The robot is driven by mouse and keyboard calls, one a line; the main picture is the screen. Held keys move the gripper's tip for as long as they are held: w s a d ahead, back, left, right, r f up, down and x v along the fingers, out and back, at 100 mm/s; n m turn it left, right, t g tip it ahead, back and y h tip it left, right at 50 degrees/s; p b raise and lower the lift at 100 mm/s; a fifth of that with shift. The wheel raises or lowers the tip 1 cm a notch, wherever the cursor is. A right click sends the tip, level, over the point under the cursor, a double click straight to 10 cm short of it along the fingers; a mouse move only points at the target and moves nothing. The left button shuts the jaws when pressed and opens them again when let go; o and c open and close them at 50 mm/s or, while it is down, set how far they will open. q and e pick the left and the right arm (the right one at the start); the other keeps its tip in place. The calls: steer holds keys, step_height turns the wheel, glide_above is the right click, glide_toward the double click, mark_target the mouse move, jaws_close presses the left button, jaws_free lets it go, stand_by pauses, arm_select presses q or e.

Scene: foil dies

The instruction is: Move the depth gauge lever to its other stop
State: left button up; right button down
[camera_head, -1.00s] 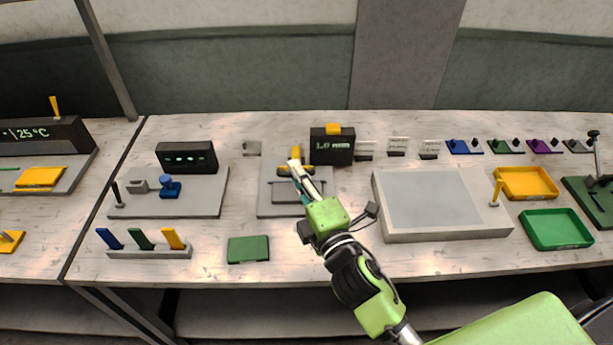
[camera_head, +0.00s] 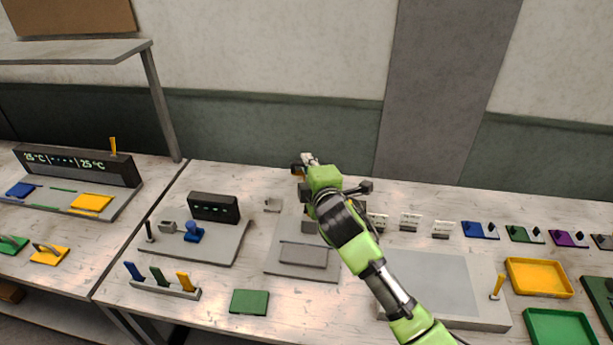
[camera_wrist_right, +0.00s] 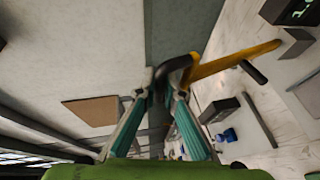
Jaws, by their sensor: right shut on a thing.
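The depth gauge base (camera_head: 275,262) is a grey plate in the middle of the bench in the head view. Its lever is yellow (camera_wrist_right: 235,60) with a black grip (camera_wrist_right: 178,66) at the end, in the right wrist view. My right gripper (camera_wrist_right: 165,88) is shut on that black grip, with one finger on each side. In the head view my right gripper (camera_head: 309,160) is above and behind the plate. The arm hides most of the lever and the readout there; part of a dark readout with green digits (camera_wrist_right: 300,10) shows in the wrist view. My left gripper is not in view.
A control panel (camera_head: 213,208) with a blue knob (camera_head: 193,232) stands left of the gauge. A green block (camera_head: 249,302) lies in front. A large grey plate (camera_head: 430,285) and a yellow tray (camera_head: 538,278) are to the right. Several small card stands line the back.

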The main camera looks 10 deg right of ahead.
steer(key=shift+w+d+r+g, duration=0.15)
steer(key=shift+w, duration=0.25)
steer(key=shift+w+d+r+g, duration=0.1)
steer(key=shift+w+r+g, duration=0.05)
steer(key=shift+w, duration=0.25)
steer(key=shift+w+d, duration=0.1)
steer(key=shift+w, duration=0.3)
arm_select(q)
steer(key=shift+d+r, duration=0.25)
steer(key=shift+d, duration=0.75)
arm_select(e)
steer(key=shift+r+g, duration=0.1)
steer(key=shift+g, duration=0.2)
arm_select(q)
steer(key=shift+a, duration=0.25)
arm_select(e)
steer(key=shift+d, duration=0.1)
steer(key=c, duration=2.1)
jaws_free()
steer(key=shift+c, duration=0.2)
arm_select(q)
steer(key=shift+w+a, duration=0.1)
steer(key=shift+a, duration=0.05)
arm_select(e)
steer(key=shift+w, duration=0.15)
steer(key=v, duration=1.2)
